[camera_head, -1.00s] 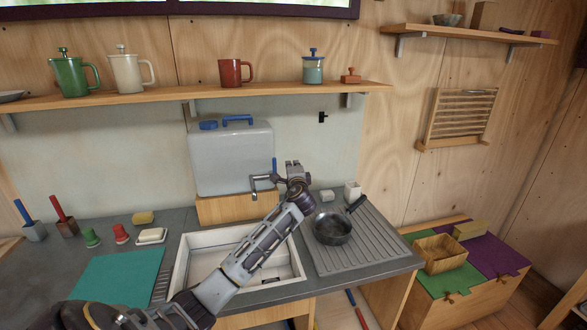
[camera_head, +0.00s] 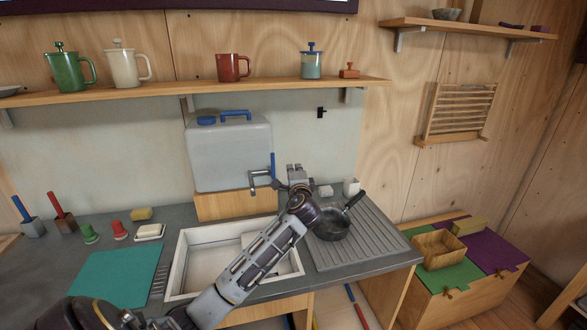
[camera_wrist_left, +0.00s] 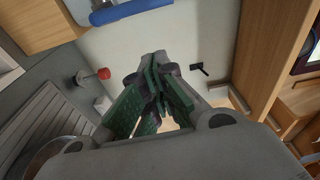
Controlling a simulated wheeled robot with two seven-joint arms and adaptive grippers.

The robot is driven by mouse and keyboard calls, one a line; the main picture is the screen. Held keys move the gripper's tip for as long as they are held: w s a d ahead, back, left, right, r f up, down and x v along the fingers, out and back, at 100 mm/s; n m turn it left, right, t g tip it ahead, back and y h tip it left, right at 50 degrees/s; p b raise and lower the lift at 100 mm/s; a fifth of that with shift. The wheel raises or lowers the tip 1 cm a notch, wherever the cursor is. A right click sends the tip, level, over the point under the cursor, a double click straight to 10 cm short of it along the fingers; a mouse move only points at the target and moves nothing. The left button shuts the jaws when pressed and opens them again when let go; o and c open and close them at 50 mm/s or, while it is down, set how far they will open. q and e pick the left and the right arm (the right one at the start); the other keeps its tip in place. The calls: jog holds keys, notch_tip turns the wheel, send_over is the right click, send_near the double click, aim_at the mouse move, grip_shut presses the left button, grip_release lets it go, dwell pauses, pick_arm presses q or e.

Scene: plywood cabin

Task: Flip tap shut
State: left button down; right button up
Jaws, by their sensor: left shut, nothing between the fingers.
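The tap (camera_head: 258,181) has a metal spout in front of the grey water container (camera_head: 229,157). Its thin blue lever (camera_head: 273,164) stands upright. My left gripper (camera_head: 294,170) is shut and empty, just to the right of the lever; a small gap shows between them in the head view. In the left wrist view its green-padded fingers (camera_wrist_left: 156,88) are together. The tap's spout and lever are not clearly seen there. My right gripper is not in view.
The white sink (camera_head: 192,247) lies below, partly behind my left forearm. A dark pan (camera_head: 331,226) sits on the ribbed drainboard beside my wrist. A shelf (camera_head: 200,97) with mugs runs above. A red knob (camera_wrist_left: 103,73) on a metal stem shows in the wrist view.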

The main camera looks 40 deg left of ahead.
pick_arm(q)
jog(key=shift+v, duration=1.4)
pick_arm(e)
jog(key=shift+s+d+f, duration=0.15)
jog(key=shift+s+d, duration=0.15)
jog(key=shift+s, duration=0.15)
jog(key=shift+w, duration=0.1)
